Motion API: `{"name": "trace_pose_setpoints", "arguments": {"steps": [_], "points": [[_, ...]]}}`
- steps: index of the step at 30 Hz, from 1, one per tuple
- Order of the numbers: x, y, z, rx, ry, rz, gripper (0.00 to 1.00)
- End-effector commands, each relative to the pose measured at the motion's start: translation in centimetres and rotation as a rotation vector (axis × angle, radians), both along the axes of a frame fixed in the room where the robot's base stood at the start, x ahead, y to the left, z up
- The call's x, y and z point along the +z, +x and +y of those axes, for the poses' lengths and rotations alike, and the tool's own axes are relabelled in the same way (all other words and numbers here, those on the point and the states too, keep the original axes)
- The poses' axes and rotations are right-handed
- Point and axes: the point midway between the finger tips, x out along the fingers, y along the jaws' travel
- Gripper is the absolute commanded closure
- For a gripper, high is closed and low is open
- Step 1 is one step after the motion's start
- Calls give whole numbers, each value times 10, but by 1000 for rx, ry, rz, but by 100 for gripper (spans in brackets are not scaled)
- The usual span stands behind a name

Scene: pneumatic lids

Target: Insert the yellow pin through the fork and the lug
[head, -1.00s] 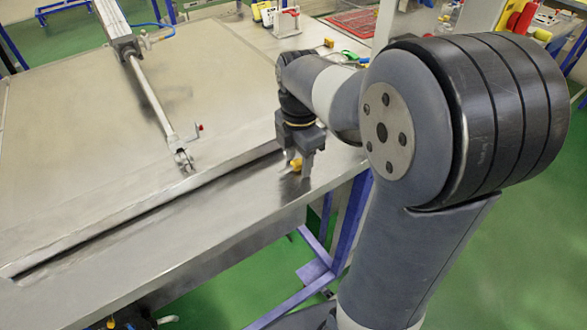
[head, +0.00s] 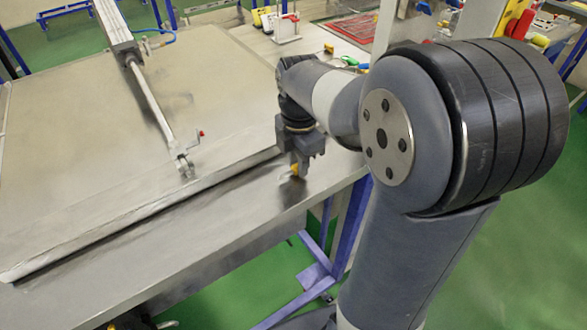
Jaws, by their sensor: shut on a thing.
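My gripper (head: 300,165) points down over the right part of the steel bench and is shut on the yellow pin, whose yellow end (head: 294,169) shows at the fingers. The rest of the pin is hidden. The fork (head: 184,167) is at the lower end of the long cylinder rod (head: 152,103), near the front edge of the large steel lid (head: 75,150). The gripper is to the right of the fork, well apart from it. The lug at the fork is too small to make out.
A small red-tipped part (head: 200,134) stands on the lid beside the fork. A cylinder (head: 110,22) with a blue hose lies up the lid. A red tray (head: 336,27) and small tools lie at the back. The bench front strip (head: 150,255) is clear.

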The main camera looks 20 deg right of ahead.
Motion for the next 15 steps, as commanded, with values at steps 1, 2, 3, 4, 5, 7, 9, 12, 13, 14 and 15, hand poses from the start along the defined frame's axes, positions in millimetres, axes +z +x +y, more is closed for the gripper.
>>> {"name": "trace_pose_setpoints", "arguments": {"steps": [1,2,3,4,5,7,9,12,13,14,15], "points": [[7,0,0,0,0,-1,98],[9,0,0,0,0,-1,98],[12,0,0,0,0,-1,98],[15,0,0,0,0,-1,98],[17,0,0,0,0,-1,98],[22,0,0,0,0,-1,98],[26,0,0,0,0,-1,98],[33,0,0,0,0,-1,98],[36,0,0,0,0,-1,98],[38,0,0,0,0,-1,98],[40,0,0,0,0,-1,98]]}}
